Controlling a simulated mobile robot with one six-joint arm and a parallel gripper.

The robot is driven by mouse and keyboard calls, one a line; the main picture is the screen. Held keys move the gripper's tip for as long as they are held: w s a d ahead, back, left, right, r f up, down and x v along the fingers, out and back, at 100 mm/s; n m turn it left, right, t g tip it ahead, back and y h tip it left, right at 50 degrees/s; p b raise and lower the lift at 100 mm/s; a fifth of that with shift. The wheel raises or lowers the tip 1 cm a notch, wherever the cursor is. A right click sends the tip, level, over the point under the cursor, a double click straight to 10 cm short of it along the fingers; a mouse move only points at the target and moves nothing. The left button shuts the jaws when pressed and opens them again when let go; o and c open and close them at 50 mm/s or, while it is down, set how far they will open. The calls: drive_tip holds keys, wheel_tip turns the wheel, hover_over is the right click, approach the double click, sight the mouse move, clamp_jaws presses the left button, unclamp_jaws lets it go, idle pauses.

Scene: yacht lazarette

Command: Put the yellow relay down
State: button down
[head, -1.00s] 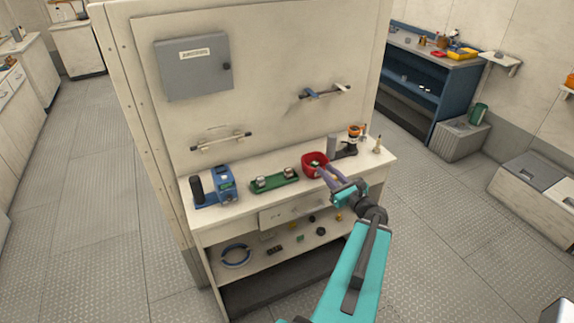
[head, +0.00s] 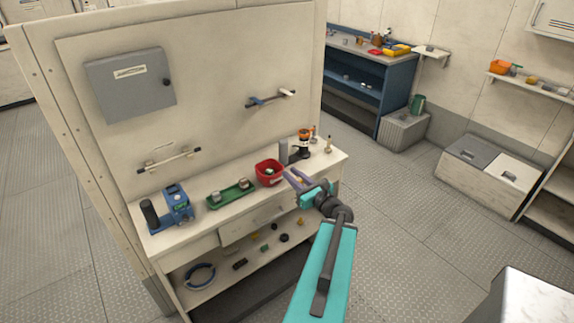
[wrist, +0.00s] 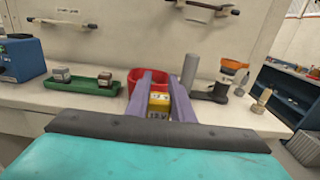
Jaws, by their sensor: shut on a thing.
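The yellow relay (wrist: 158,103) is a small yellow block between the two purple fingers of my gripper (wrist: 159,92). In the head view my gripper (head: 291,178) is at the right front of the red bin (head: 269,173), over the bench's worktop. The relay is hard to make out there. In the wrist view the red bin (wrist: 134,76) stands behind and left of the relay, partly hidden by the fingers. I cannot tell whether the relay touches the worktop.
Several small parts lie on the lower shelf.

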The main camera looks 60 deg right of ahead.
drive_tip(key=shift+s+d+f+b, duration=0.1)
drive_tip(key=shift+d+f+b, duration=0.15)
drive_tip(key=shift+b, duration=0.45)
drive_tip(key=shift+w+d+f+b, duration=0.1)
drive_tip(key=shift+w+b, duration=0.1)
drive_tip(key=shift+b, duration=0.55)
drive_tip(key=shift+d+b, duration=0.1)
drive_tip(key=shift+b, duration=0.2)
drive_tip(key=b, duration=0.3)
drive_tip(key=d+b, duration=0.1)
drive_tip(key=b, duration=0.2)
drive_tip(key=shift+w+d, duration=0.15)
drive_tip(key=shift+w, duration=0.15)
drive_tip(key=shift+w+d+f+p, duration=0.15)
drive_tip(key=shift+w+d, duration=0.85)
drive_tip(key=shift+d, duration=0.95)
drive_tip(key=shift+w+d+f+p, duration=0.15)
drive_tip(key=shift+w+d, duration=0.85)
drive_tip(key=shift+d, duration=1)
drive_tip(key=shift+w+d+f+p, duration=0.1)
drive_tip(key=shift+w+d+f, duration=0.1)
drive_tip(key=shift+w+d, duration=1.3)
drive_tip(key=shift+s+d, duration=0.4)
drive_tip(key=shift+s, duration=0.1)
drive_tip(key=shift+f+b, duration=1)
drive_tip(key=shift+f, duration=0.75)
drive_tip(key=shift+f, duration=0.15)
